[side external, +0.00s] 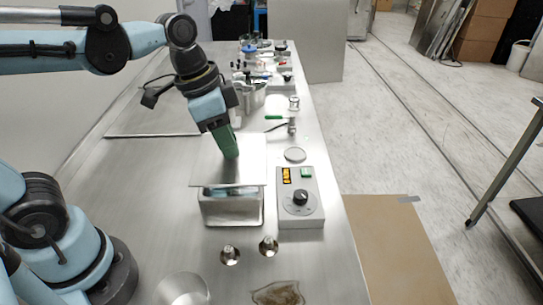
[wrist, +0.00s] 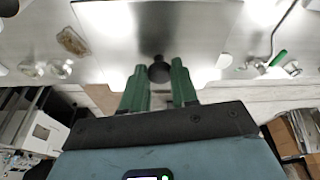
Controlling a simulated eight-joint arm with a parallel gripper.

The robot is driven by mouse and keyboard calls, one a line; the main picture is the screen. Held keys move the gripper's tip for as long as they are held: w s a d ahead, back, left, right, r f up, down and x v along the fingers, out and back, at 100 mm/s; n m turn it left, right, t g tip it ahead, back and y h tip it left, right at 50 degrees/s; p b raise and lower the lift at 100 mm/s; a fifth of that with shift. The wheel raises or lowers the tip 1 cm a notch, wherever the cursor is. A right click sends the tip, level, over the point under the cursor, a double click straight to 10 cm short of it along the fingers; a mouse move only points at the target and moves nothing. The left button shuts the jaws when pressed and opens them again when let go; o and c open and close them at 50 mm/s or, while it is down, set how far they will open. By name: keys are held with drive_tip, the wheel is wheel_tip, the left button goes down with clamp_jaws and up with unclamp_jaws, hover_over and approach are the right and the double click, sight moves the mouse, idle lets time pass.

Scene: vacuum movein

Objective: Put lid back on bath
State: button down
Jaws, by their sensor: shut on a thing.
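The lid (side external: 210,175) is a flat, shiny metal plate. It also fills the upper middle of the wrist view (wrist: 115,25), with a black knob (wrist: 160,72) at its centre. My gripper (side external: 231,154) has green fingers, which reach down to the lid in the side view. In the wrist view the fingertips (wrist: 160,66) are closed around the knob. The bath (side external: 231,211) is a metal box below the lid. A gap shows along its front between its rim and the lid, with bluish contents visible. The lid's far edge and the bath's back are hard to compare.
A control box (side external: 300,205) with a dial and display stands right of the bath. Two small metal pieces (side external: 230,256) (side external: 268,247) and a brown patch (side external: 278,292) lie in front. A pot (side external: 250,97) and clutter stand behind. The bench is clear left of the bath.

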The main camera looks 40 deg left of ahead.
sight(214, 145)
drive_tip(key=shift+w+a+f, duration=0.45)
drive_tip(key=shift+a, duration=0.15)
drive_tip(key=shift+w+a+f, duration=0.4)
drive_tip(key=shift+a, duration=0.2)
drive_tip(key=shift+f, duration=2.05)
drive_tip(key=shift+f, duration=0.3)
drive_tip(key=c, duration=0.9)
unclamp_jaws()
drive_tip(key=shift+o, duration=0.2)
drive_tip(key=v, duration=1.2)
drive_tip(key=shift+r, duration=0.2)
drive_tip(key=f+n+t, duration=0.1)
drive_tip(key=f+n, duration=0.1)
drive_tip(key=f+n+t+y, duration=0.1)
drive_tip(key=f+n, duration=0.1)
drive_tip(key=f+n+t, duration=0.1)
drive_tip(key=f, duration=0.2)
drive_tip(key=shift+w+a+n+t+y, duration=0.1)
drive_tip(key=shift+a+n+t+y, duration=0.2)
drive_tip(key=shift+n+t, duration=0.1)
drive_tip(key=shift+f+n+t, duration=0.4)
drive_tip(key=shift+f+n, duration=0.1)
drive_tip(key=shift+f, duration=0.05)
